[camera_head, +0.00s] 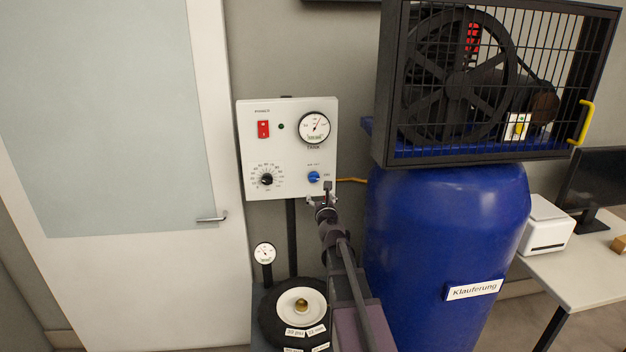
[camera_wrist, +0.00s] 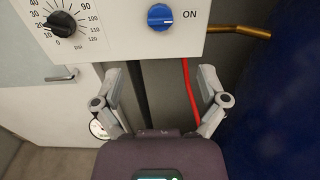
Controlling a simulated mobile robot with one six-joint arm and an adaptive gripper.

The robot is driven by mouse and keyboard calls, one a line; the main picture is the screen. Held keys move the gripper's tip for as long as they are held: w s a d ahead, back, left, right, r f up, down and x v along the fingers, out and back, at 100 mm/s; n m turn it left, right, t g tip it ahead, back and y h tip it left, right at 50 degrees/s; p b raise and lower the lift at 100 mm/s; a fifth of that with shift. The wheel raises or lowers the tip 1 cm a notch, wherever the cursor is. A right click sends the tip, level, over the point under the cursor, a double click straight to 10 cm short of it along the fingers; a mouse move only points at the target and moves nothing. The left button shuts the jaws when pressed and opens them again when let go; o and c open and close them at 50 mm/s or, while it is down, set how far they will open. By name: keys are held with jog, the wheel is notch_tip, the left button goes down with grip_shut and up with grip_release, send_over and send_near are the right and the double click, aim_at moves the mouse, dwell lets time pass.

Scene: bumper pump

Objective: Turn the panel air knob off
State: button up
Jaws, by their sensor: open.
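In the wrist view the knob's white mark points right, toward ON. My gripper (camera_head: 322,196) is just below the knob in the head view. In the wrist view its two fingers (camera_wrist: 160,75) are spread wide, below the panel's bottom edge, with nothing between them. The knob is apart from the fingers.
A black dial knob (camera_head: 267,179), a red power switch (camera_head: 263,129) and a tank gauge (camera_head: 314,127) share the panel. A blue tank (camera_head: 440,230) with a caged compressor (camera_head: 480,85) stands close on the right. A brass-coloured pipe (camera_wrist: 240,30) leaves the panel's right side.

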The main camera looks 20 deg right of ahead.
aim_at(314, 178)
jog(key=x, duration=1.3)
jog(key=shift+w, duration=0.4)
jog(key=shift+d, duration=0.1)
jog(key=c, duration=1.1)
jog(key=shift+c, duration=0.2)
